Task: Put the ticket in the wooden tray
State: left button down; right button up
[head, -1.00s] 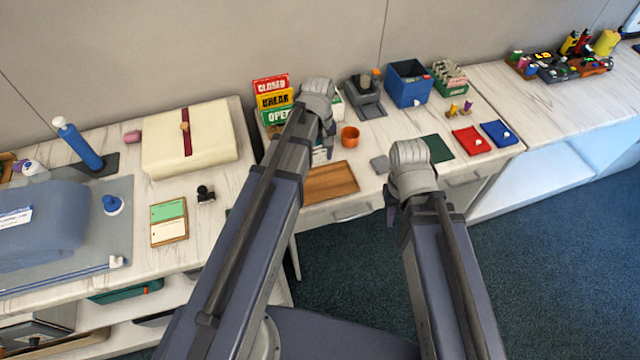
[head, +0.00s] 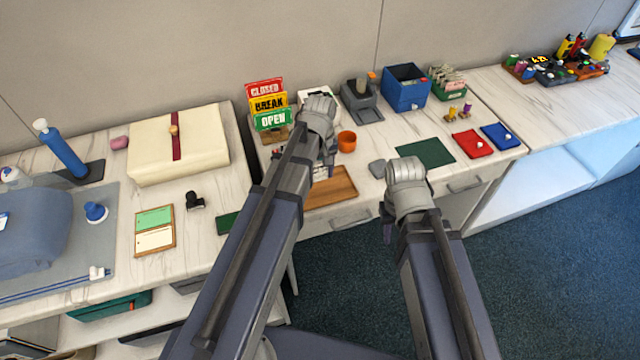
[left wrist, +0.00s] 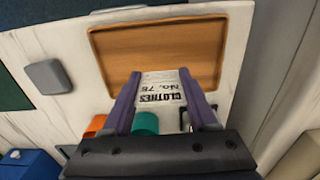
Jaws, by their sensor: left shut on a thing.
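The ticket (left wrist: 162,88) is a white slip printed "CLOTHES No. 76" in the left wrist view. My left gripper (left wrist: 161,92) is shut on it, one purple-grey finger on each side. The wooden tray (left wrist: 113,61) is a shallow brown rectangle just beyond the fingertips, and the ticket's far end overlaps its near edge in the picture. In the head view the tray (head: 338,188) lies at the table's front edge, with my left gripper (head: 324,168) just behind it. My right gripper (head: 387,235) hangs in front of the table; its fingers are mostly hidden.
An orange cup (head: 347,141) stands behind the tray. A grey block (head: 377,169) and a dark green mat (head: 425,153) lie to its right. Sign cards (head: 268,103) stand at the back left. A blue bin (head: 406,88) stands at the back.

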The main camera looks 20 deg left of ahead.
pick_arm(q)
jog(key=shift+f+b, duration=1.75)
jog(key=shift+f, duration=0.1)
jog(key=shift+f, duration=0.15)
jog(key=shift+c, duration=0.9)
grip_release()
notch_tip(320, 180, up, 12)
jog(key=p, duration=1.2)
jog(key=shift+r, duration=0.25)
jog(key=s+d+m+y, duration=0.1)
jog(key=s+d+m, duration=0.9)
jog(key=s, duration=0.4)
jog(key=shift+s+d+m, duration=0.15)
jog(key=shift+d+m, duration=0.1)
jog(key=shift+m, duration=0.05)
